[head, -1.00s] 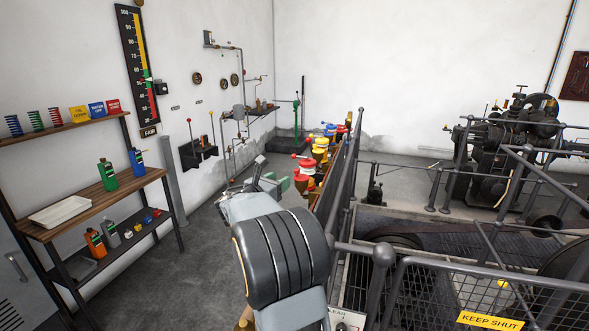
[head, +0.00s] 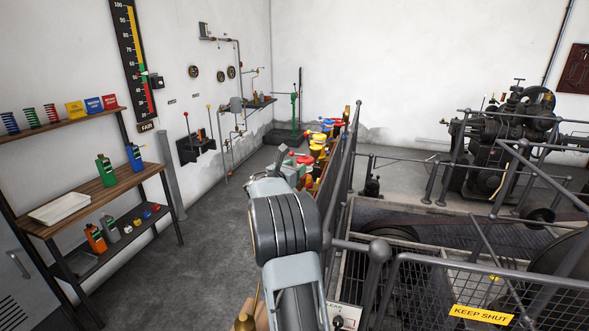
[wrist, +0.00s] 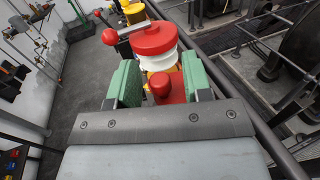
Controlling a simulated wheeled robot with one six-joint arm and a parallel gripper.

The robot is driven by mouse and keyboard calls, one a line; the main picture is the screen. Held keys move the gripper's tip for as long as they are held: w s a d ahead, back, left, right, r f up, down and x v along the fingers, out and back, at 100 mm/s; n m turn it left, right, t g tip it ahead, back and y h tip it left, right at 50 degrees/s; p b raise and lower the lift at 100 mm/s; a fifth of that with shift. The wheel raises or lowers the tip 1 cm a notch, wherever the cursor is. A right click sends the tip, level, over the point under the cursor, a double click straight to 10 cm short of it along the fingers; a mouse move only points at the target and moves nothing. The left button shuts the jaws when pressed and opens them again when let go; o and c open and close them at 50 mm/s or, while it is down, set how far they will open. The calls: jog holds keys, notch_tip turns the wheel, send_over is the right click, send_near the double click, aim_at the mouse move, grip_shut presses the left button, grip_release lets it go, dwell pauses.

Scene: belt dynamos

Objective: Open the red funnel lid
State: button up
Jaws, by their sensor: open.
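In the wrist view, the red funnel lid (wrist: 155,41) is a round red disc seated on a white body (wrist: 158,62); it looks closed. A short red knob (wrist: 159,86) stands in front of it, nearer to me. My gripper (wrist: 159,82) is open, its two green pads apart on either side of this knob, with visible gaps. I cannot tell whether the knob is joined to the lid. In the head view, the red lid (head: 304,160) is small, just beyond my wrist, which hides much of it.
A lever with a red ball (wrist: 110,36) sticks out left of the lid. A grey railing (head: 345,165) runs close along the right. The floor (head: 215,220) to the left is clear.

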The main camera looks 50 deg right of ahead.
jog(key=shift+c, duration=0.3)
grip_shut()
jog(key=shift+f+b, duration=0.1)
jog(key=shift+b, duration=0.2)
